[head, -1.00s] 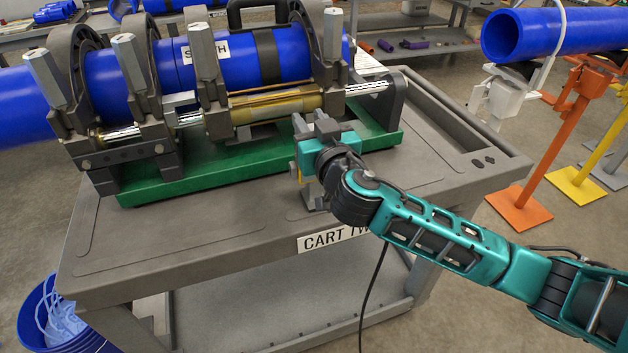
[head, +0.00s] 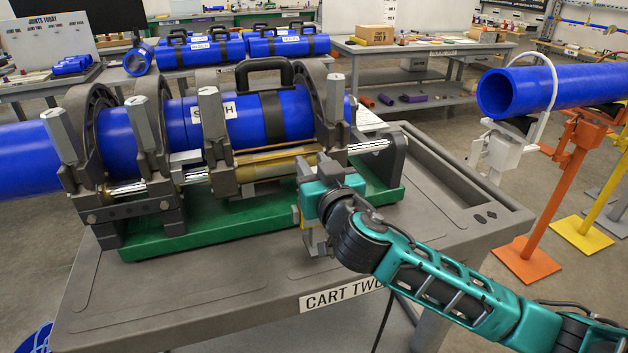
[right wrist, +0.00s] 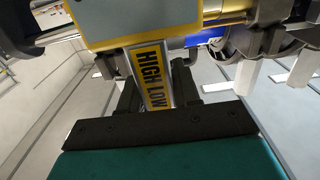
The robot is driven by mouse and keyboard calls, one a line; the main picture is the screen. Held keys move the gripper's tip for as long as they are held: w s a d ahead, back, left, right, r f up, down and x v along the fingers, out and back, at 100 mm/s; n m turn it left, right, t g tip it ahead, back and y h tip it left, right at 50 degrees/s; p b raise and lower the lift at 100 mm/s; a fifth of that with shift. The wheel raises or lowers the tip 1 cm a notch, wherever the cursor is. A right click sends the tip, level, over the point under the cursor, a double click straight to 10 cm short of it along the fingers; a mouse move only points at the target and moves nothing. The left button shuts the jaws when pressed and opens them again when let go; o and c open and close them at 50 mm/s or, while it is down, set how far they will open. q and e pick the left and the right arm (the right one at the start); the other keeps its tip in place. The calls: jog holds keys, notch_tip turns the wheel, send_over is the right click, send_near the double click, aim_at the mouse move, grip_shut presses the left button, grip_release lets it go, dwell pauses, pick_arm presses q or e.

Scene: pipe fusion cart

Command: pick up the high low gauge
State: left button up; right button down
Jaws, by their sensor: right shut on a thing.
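The high low gauge (right wrist: 153,75) shows in the right wrist view as a light strip with a yellow label reading HIGH LOW. It stands between the two dark fingers of my right gripper (right wrist: 155,88), which is shut on it. In the head view my right gripper (head: 312,212) is over the cart top, just in front of the green base of the pipe clamp machine. A small yellow piece shows at its left side, but most of the gauge is hidden there. My left gripper is not in view.
The grey cart (head: 200,300) carries the clamp machine on its green base (head: 190,240), with a blue pipe (head: 245,125) in its clamps close beyond my gripper. The front of the cart top is clear. At right, another blue pipe (head: 570,88) rests on stands.

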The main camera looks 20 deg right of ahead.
notch_tip(320, 180, up, 17)
jog(key=p, duration=0.2)
jog(key=shift+f, duration=0.15)
